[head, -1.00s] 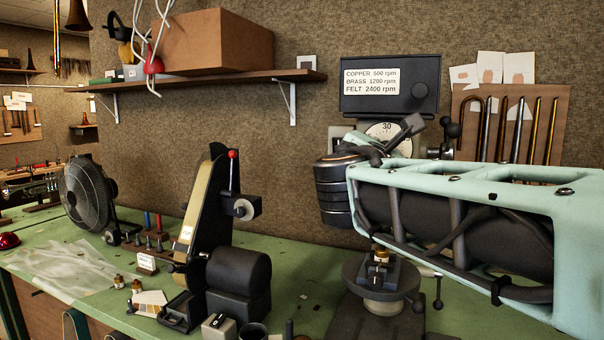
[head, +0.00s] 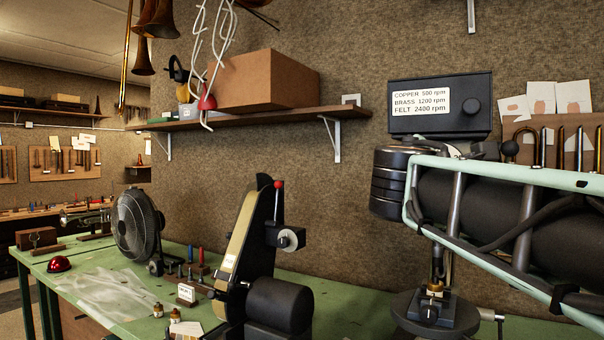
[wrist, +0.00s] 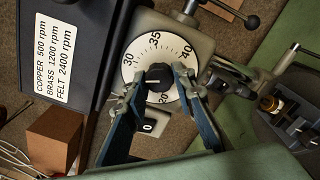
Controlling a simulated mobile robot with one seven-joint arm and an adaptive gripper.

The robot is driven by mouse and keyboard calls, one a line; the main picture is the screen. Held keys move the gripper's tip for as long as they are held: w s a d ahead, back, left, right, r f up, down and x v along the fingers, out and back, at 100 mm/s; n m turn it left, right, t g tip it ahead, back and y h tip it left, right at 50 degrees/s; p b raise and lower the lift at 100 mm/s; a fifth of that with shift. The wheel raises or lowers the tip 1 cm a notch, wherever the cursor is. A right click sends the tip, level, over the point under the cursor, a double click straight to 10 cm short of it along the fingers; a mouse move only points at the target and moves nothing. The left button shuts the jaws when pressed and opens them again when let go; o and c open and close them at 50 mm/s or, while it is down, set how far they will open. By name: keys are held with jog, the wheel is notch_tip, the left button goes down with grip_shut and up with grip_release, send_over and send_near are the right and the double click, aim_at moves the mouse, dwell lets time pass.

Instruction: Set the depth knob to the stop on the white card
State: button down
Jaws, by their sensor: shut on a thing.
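The dark depth knob (wrist: 158,77) sits in the middle of a round white dial (wrist: 136,64) in the wrist view. The dial carries numbers including 20, 30 and 40. A pale line on the knob points roughly left. My gripper (wrist: 158,85) has its two blue-grey fingers shut on the knob from both sides. A white card (wrist: 55,50) on the dark box beside the dial lists copper 500, brass 1200 and felt 2400 rpm. It also shows in the head view (head: 420,101). My arm hides the dial and knob there.
A drill table with a small clamp (head: 430,308) stands below my arm. A belt sander (head: 250,245) and a fan (head: 137,225) stand on the green bench. A shelf (head: 270,118) holds a cardboard box (head: 258,80).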

jog(key=c, duration=1.6)
grip_release()
jog(key=shift+r+p, duration=0.1)
jog(key=shift+p, duration=0.2)
